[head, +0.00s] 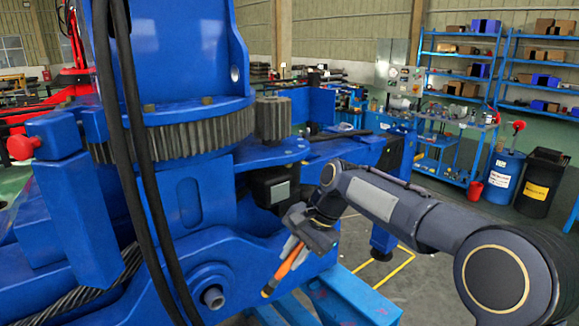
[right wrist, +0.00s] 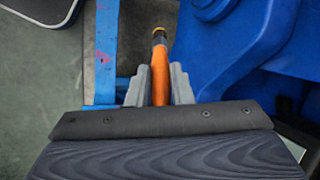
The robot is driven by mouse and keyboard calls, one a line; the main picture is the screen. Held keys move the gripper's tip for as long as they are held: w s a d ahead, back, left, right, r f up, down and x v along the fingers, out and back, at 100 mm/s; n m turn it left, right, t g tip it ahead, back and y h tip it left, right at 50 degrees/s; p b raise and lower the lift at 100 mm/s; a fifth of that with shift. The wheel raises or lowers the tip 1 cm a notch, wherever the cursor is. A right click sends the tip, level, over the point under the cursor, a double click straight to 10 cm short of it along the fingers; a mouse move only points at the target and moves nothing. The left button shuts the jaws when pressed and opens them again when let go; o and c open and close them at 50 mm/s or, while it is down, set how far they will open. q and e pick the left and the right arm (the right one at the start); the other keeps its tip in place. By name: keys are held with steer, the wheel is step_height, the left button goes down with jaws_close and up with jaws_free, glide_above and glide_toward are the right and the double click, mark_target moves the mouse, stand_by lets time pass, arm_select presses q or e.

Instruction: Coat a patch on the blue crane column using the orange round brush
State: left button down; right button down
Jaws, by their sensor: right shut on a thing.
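The blue crane column (head: 185,60) rises at the left of the head view, above a grey toothed ring. My right gripper (head: 291,248) is shut on the orange round brush (head: 284,268), in front of the crane's lower blue body. The brush tilts with its tip down and to the left. The tip is apart from the column. My left gripper is not in view.
Two black hoses (head: 140,160) hang in front of the column. Blue trestle beams (head: 350,298) lie below the gripper. Shelves (head: 460,60) and drums (head: 503,177) stand farther back at the right.

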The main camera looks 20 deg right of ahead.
steer(key=s+r+m+t+y+b, duration=0.1)
steer(key=s+r+m+t+y, duration=0.15)
steer(key=r+m+t, duration=0.65)
steer(key=s+r+t+y+b, duration=0.1)
steer(key=r+t+y, duration=0.2)
steer(key=r, duration=1.1)
steer(key=shift+a+r+p+x, duration=0.15)
steer(key=shift+p+x, duration=0.05)
steer(key=shift+x, duration=1.15)
steer(key=shift+a+r+p+x, duration=0.15)
steer(key=shift+r+p+x, duration=0.05)
steer(key=shift+x, duration=1.15)
steer(key=shift+s, duration=0.2)
